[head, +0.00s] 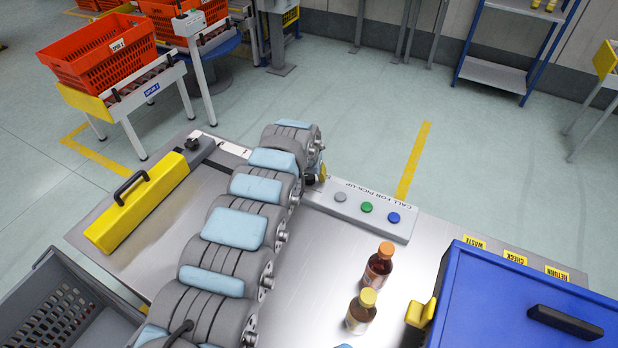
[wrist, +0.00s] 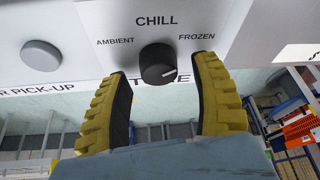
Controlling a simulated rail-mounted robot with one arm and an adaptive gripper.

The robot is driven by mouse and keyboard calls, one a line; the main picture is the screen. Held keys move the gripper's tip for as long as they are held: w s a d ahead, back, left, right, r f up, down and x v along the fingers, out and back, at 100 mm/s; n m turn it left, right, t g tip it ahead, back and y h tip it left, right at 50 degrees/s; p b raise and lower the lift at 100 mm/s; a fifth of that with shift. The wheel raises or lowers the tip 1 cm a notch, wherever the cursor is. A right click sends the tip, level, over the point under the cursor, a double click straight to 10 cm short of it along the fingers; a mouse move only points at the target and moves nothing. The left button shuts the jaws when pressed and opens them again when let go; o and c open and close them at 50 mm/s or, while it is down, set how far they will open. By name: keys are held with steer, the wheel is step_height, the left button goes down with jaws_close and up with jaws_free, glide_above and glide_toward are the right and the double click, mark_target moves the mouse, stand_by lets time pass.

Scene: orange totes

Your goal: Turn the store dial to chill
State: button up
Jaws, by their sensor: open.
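The store dial (wrist: 158,66) is a black round knob on a pale panel (wrist: 230,20) in the wrist view. AMBIENT is printed to its left, CHILL above it and FROZEN to its right. My gripper (wrist: 160,72) is open, one yellow ridged finger on each side of the knob, with gaps visible between fingers and knob. The depth between fingertips and knob is hard to judge.
The panel carries grey, green (head: 367,207) and blue buttons right of my arm. Two bottles (head: 379,265) stand on the metal table near a blue bin (head: 490,290). A yellow case (head: 140,205) lies left of my arm. Orange totes (head: 98,55) stand behind.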

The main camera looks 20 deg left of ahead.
steer(key=shift+w+f, duration=0.1)
steer(key=shift+f, duration=0.5)
jaws_close()
